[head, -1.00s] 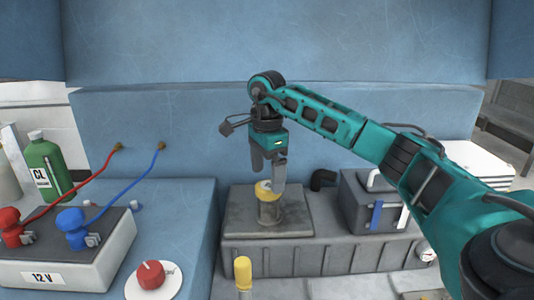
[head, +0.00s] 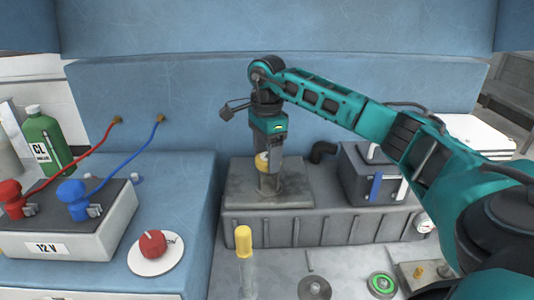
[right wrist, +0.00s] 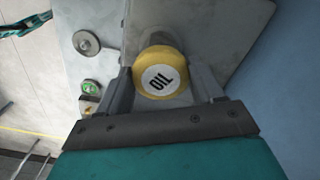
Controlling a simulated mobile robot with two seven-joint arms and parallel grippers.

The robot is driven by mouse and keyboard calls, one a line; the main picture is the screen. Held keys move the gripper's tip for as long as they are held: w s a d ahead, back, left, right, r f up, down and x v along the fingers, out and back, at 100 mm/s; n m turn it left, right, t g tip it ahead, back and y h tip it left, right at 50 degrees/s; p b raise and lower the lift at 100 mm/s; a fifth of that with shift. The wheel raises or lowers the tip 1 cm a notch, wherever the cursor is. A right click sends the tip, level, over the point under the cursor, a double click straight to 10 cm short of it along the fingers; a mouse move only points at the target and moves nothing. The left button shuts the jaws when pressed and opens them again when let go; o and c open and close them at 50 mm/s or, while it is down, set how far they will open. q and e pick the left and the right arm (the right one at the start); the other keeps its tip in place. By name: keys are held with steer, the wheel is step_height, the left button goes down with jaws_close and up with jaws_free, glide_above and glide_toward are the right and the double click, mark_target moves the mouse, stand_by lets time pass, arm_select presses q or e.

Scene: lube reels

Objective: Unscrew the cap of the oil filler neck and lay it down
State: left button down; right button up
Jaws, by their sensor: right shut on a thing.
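The yellow cap (head: 262,161) sits on top of the grey oil filler neck (head: 270,182), which stands on a dark metal box. My right gripper (head: 268,155) comes down from above and is shut on the cap, one finger on each side. The fingers hide part of the cap in the head view. Whether the cap is loose on the neck I cannot tell. My left gripper is not in view.
A yellow-topped dipstick or tube (head: 243,240) stands in front. A grey box with a blue latch (head: 372,180) is to the right. The box top around the neck has free room.

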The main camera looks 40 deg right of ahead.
steer(key=c, duration=0.4)
steer(key=shift+s+r+n+p, duration=0.1)
steer(key=shift+n+p, duration=0.35)
steer(key=shift+n, duration=0.65)
steer(key=n, duration=0.3)
steer(key=shift+p, duration=0.3)
steer(key=shift+r+p, duration=2.4)
steer(key=shift+r, duration=0.25)
steer(key=shift+r+p, duration=0.5)
steer(key=shift+r, duration=0.5)
